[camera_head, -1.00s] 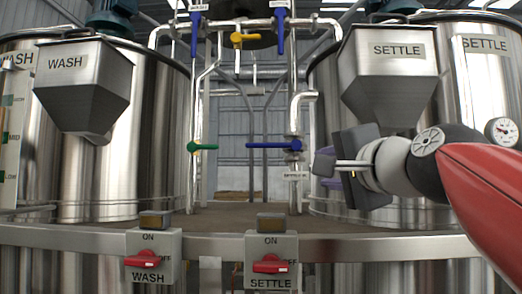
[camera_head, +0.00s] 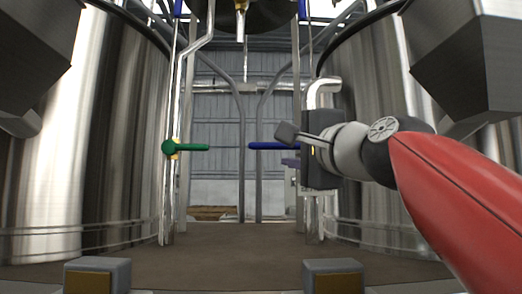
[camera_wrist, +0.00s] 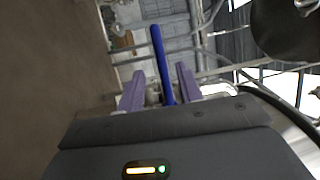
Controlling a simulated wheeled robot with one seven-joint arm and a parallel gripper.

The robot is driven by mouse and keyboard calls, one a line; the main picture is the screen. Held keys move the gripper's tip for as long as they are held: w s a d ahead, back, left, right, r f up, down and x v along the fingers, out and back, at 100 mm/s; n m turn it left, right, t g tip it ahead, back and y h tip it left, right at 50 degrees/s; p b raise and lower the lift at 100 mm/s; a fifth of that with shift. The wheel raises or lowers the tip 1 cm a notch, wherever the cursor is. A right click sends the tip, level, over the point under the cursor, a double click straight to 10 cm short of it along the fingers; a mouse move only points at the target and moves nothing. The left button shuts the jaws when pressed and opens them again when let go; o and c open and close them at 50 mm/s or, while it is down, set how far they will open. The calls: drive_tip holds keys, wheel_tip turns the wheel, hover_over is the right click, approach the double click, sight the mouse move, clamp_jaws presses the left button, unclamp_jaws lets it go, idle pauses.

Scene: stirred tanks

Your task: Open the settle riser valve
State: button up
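The settle riser valve shows as a blue lever (camera_head: 272,146) lying level, pointing left from the bent steel riser pipe (camera_head: 327,88) in the head view. In the wrist view the blue lever (camera_wrist: 157,45) runs between the two purple fingers of my gripper (camera_wrist: 160,71). The fingers are apart, with a gap visible on each side of the lever. The lever's near end is hidden behind the gripper body.
A green lever (camera_head: 190,147) sits on the left pipe, level. The brown deck (camera_head: 240,245) between is clear.

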sight(275, 146)
drive_tip(key=p+x, duration=0.1)
drive_tip(key=x, duration=0.6)
drive_tip(key=shift+w+a+r+p, duration=0.1)
drive_tip(key=shift+w+p, duration=0.2)
drive_tip(key=shift+p, duration=0.1)
drive_tip(key=shift+c, duration=0.2)
clamp_jaws()
